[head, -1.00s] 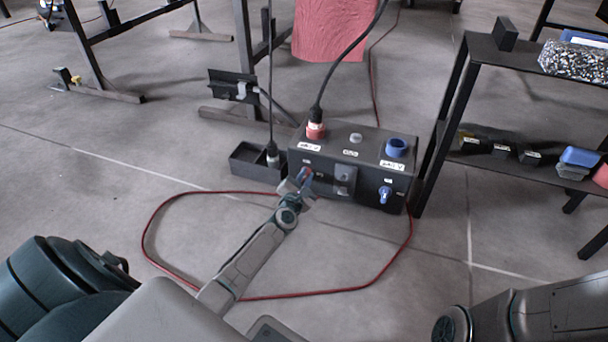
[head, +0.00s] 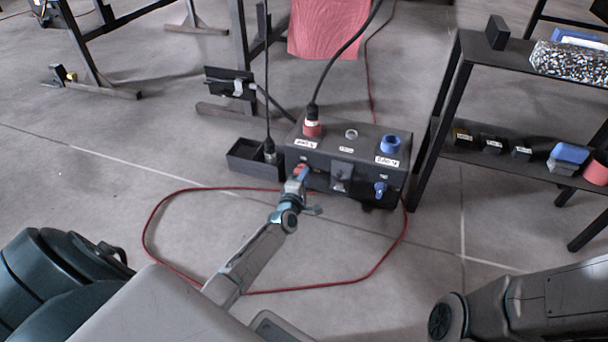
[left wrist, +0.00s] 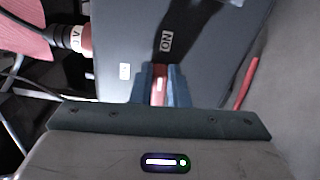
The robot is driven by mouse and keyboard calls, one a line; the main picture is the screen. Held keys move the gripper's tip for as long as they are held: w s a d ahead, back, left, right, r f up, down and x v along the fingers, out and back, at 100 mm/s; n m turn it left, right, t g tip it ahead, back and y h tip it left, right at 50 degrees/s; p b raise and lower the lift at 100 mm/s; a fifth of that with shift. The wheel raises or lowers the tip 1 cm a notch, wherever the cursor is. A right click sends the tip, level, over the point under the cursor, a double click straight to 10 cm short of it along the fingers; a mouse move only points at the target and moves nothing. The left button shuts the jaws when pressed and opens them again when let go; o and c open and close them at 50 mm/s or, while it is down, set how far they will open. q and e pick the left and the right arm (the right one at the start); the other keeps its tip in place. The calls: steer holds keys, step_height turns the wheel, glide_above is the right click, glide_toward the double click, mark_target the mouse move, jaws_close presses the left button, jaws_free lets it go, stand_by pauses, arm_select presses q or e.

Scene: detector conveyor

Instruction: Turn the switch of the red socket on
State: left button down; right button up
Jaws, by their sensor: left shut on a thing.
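A dark socket box (head: 352,142) stands on the floor. The red socket (head: 312,129) on its top left has a black cable plug in it; the plug also shows in the left wrist view (left wrist: 68,37). The red switch (left wrist: 159,86) is on the box's front below that socket, with an ON label (left wrist: 167,42) near it. My left gripper (head: 302,174) is at the switch, its jaws (left wrist: 160,84) shut on it and hiding most of it. I cannot tell how far the switch is turned. My right gripper is not in view.
A blue socket (head: 390,144) and blue switch (head: 380,189) are on the box's right. A small black bin (head: 252,160) stands left of it. A red cable (head: 150,232) loops over the floor. A black shelf (head: 455,110) stands at right.

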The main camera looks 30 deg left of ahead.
arm_select(q)
steer(key=shift+w+m, duration=0.1)
steer(key=shift+m, duration=0.4)
steer(key=c, duration=1.4)
jaws_free()
steer(key=shift+d+f, duration=0.1)
steer(key=p+v, duration=0.4)
steer(key=v, duration=0.6)
steer(key=shift+s+p, duration=0.35)
steer(key=shift+p, duration=0.05)
steer(key=shift+d, duration=0.15)
